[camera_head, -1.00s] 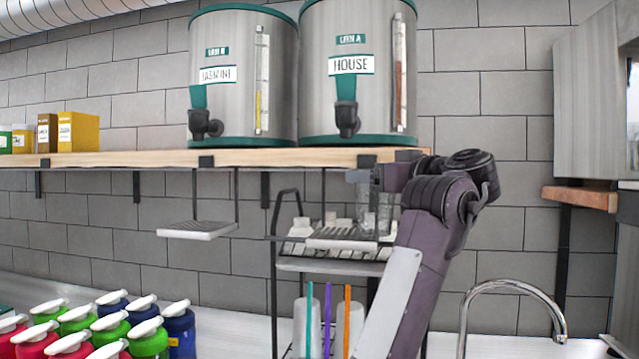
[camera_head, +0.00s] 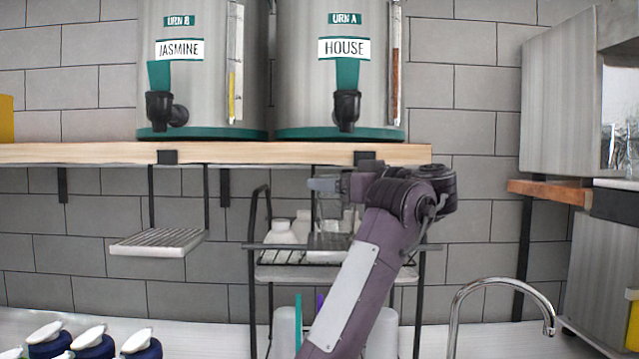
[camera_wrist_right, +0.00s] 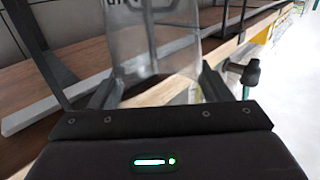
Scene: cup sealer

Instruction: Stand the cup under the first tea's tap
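A clear cup (camera_head: 333,212) is held upright by my right gripper (camera_head: 326,185), just below the shelf edge. It also shows between the two dark fingers in the right wrist view (camera_wrist_right: 152,45). The urn labelled House, Urn A (camera_head: 300,70), has a black tap (camera_head: 346,108) above and slightly right of the cup. The urn labelled Jasmine, Urn B (camera_head: 210,100), has its tap (camera_head: 161,108) further left. A drip tray (camera_head: 160,242) hangs under Jasmine. The tray under House is largely hidden behind the cup and arm. My left gripper is out of view.
The wooden shelf (camera_head: 90,153) carries both urns. A black wire rack (camera_head: 256,262) with white containers stands behind my right arm. A curved faucet (camera_head: 500,284) is at lower right. White-capped bottles (camera_head: 92,343) stand at lower left.

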